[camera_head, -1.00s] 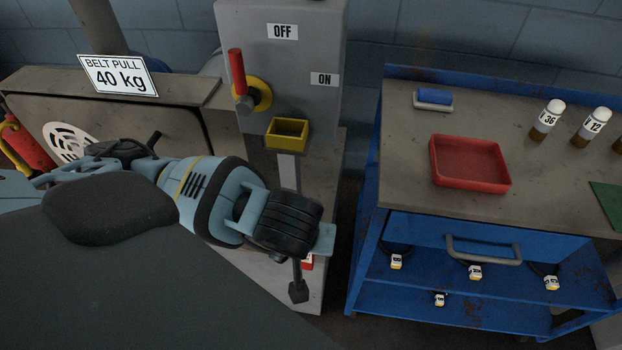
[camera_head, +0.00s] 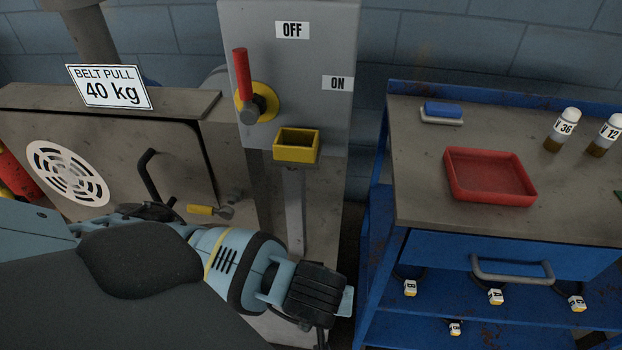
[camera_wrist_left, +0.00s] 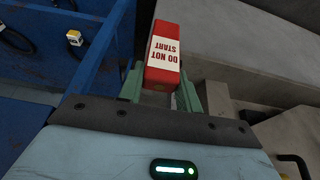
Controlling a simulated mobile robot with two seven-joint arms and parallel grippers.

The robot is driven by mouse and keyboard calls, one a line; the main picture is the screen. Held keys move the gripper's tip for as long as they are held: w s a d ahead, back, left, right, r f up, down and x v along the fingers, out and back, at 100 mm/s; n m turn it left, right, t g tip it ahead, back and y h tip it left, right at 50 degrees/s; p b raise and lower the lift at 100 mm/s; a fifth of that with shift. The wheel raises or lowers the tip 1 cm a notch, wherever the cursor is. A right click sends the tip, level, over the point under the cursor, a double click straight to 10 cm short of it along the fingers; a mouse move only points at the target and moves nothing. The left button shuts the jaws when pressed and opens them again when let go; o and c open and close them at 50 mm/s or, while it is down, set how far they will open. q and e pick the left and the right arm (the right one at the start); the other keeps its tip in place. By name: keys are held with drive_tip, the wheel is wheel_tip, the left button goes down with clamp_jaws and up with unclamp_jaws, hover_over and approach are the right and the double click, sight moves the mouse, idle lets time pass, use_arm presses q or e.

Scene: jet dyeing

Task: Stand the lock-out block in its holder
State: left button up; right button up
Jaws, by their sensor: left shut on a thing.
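The lock-out block is a red block with a white "DO NOT START" label (camera_wrist_left: 164,50), seen in the left wrist view. My left gripper (camera_wrist_left: 160,90) is shut on it, with a green finger on each side. In the head view my left gripper (camera_head: 318,295) is at the lower middle, and the block is hidden there. The holder, a yellow open-topped box (camera_head: 296,153), is fixed on the front of the grey switch cabinet. It looks empty and is above my gripper in the picture, apart from it. My right gripper is not in view.
A red-handled switch (camera_head: 242,80) sits just left of the holder, beside the OFF and ON labels. A blue cart (camera_head: 380,235) stands to the right, with a red tray (camera_head: 490,175) and bottles on top. A machine door with a black handle (camera_head: 150,180) is at left.

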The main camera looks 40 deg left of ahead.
use_arm(q)
drive_tip(key=w+a+f, duration=0.1)
drive_tip(key=w+a, duration=0.7)
drive_tip(key=a, duration=0.1)
drive_tip(key=shift+w+a, duration=0.15)
drive_tip(key=shift+w, duration=0.15)
drive_tip(key=shift+s+x, duration=0.15)
drive_tip(key=shift+x, duration=0.8)
drive_tip(key=shift+s+x, duration=0.15)
drive_tip(key=shift+x, duration=0.85)
drive_tip(key=shift+f, duration=0.2)
drive_tip(key=o, duration=1.1)
